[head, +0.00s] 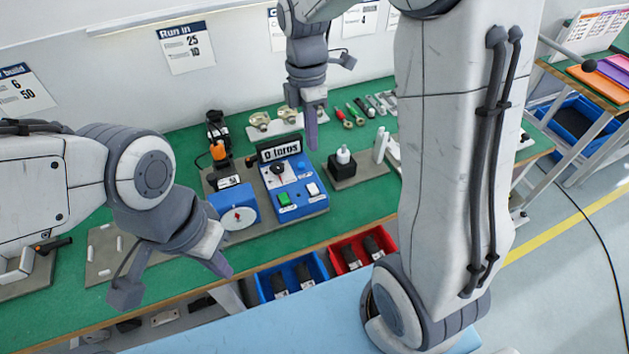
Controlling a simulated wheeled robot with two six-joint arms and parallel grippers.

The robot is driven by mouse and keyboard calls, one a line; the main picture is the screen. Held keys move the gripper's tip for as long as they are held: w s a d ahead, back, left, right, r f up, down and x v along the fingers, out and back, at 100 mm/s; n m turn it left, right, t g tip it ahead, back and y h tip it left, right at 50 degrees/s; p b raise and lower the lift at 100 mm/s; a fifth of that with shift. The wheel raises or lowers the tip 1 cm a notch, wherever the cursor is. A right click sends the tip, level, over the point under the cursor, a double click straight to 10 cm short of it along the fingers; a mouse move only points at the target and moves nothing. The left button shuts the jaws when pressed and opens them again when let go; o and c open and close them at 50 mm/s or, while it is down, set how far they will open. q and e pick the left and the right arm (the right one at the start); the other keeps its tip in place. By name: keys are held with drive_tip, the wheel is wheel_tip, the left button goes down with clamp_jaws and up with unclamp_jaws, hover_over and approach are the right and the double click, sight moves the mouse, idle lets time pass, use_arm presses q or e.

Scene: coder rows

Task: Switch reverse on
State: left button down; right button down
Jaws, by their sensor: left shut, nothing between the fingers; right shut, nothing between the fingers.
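A blue control box (303,178) stands on a grey plate on the green bench, with a dark display (280,149) on top. Its face carries a dark knob with a light dial (279,172), a green rocker switch (285,199) and a white rocker switch (313,189). The small labels are too small to read, so I cannot tell which switch is reverse. My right gripper (311,143) is shut and empty, pointing down just behind and right of the display. My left gripper (224,269) is shut and empty at the bench's front edge, left of and nearer than the box.
A blue gauge with a white face (237,217) sits left of the box, and an orange-and-black tool (218,152) stands behind it. A white-topped peg block (343,157) is to the right. Blue (264,285) and red (335,262) bins hang at the front edge.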

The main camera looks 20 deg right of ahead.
sight(315, 192)
use_arm(q)
drive_tip(key=shift+f, duration=0.25)
use_arm(e)
drive_tip(key=f, duration=0.4)
drive_tip(key=s+f, duration=0.1)
drive_tip(key=f, duration=0.7)
drive_tip(key=shift+s+f, duration=0.35)
drive_tip(key=shift+f, duration=0.05)
